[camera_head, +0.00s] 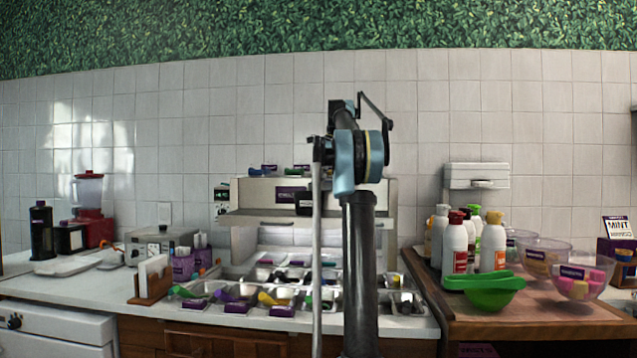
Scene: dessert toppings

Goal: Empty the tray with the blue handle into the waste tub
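A bank of metal topping trays (250,284) sits in the counter behind my arm. Green, purple and yellow handles or scoops show in the front trays. I cannot clearly pick out a blue handle; a dark, possibly bluish piece (279,276) lies in a middle tray, too small to tell. My arm stands upright in front and hides part of the trays. I see no gripper fingers. No tub clearly marked as waste shows; a green bowl (492,294) stands on the right counter, but I cannot tell its use.
Several bottles (492,243) and clear bowls (580,278) crowd the brown right counter (540,318). A napkin holder (151,281) stands left of the trays. A red blender (90,212) and a black grinder (42,232) stand farther left. The white counter's front left (85,288) is clear.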

